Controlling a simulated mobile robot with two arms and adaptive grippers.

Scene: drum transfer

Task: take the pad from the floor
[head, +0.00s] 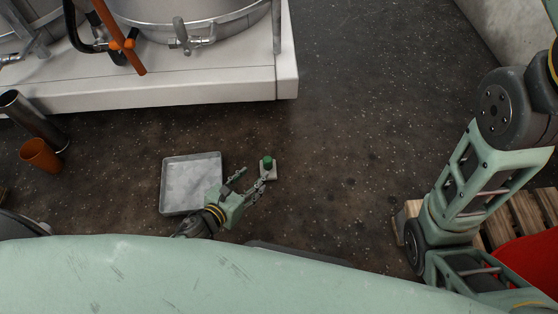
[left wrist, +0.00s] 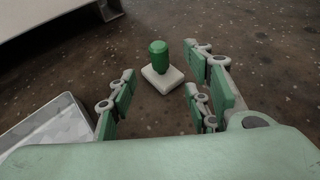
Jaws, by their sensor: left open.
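The pad is a small pale block with a green upright knob (head: 268,170); it sits on the dark floor in the head view. In the left wrist view the pad (left wrist: 162,76) stands upright ahead of my fingers, its knob between their lines. My left gripper (head: 247,179) is open and empty, low near the floor, with its fingertips just left of the pad. The open fingers also show in the left wrist view (left wrist: 160,92). I see a gap between them and the pad's base. My right gripper is not in view; only its arm shows at the right.
A grey square tray (head: 167,190) lies on the floor left of my left gripper. A white plinth (head: 180,92) with steel vessels stands behind. An orange cup (head: 40,154) is at far left. A wooden pallet (head: 497,228) with something red (head: 530,262) is at right.

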